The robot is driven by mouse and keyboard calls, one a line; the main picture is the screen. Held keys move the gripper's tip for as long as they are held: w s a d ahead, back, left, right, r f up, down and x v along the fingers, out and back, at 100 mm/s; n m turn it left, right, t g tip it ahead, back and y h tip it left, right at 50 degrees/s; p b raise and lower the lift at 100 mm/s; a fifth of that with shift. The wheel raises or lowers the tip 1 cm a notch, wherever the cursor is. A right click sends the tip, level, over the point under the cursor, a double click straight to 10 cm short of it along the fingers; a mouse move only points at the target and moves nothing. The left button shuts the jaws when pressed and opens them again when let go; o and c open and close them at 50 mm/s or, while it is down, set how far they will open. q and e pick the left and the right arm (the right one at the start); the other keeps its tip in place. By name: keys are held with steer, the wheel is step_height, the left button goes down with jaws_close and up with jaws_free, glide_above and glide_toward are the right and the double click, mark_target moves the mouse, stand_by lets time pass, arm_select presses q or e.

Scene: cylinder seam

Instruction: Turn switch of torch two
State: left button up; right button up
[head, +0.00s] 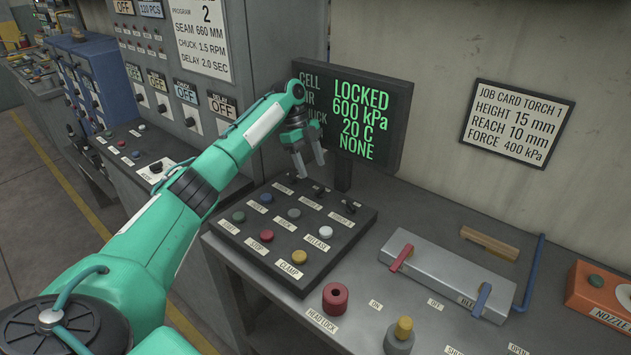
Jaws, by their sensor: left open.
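My left arm reaches in from the lower left. Its gripper (311,165) is open and empty, pointing down in front of the dark display (372,125) and above the back of the black button box (262,253). A grey cabinet panel at the left carries a row of switches with OFF plates, among them one switch (162,106) and another (190,121). The small names on the plates are too small to read, so I cannot tell which is torch two. My forearm passes in front of the rightmost part of that row. My right gripper is out of view.
The button box has several coloured buttons and dark toggles at its back edge. To its right lie a red knob (335,298), a grey block with red and blue levers (446,277), a yellow-topped knob (403,328) and an orange nozzle box (601,293). The display reads LOCKED.

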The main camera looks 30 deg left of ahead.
arm_select(q)
steer(key=v, duration=0.7)
steer(key=shift+r+b, duration=0.2)
steer(key=shift+b, duration=0.25)
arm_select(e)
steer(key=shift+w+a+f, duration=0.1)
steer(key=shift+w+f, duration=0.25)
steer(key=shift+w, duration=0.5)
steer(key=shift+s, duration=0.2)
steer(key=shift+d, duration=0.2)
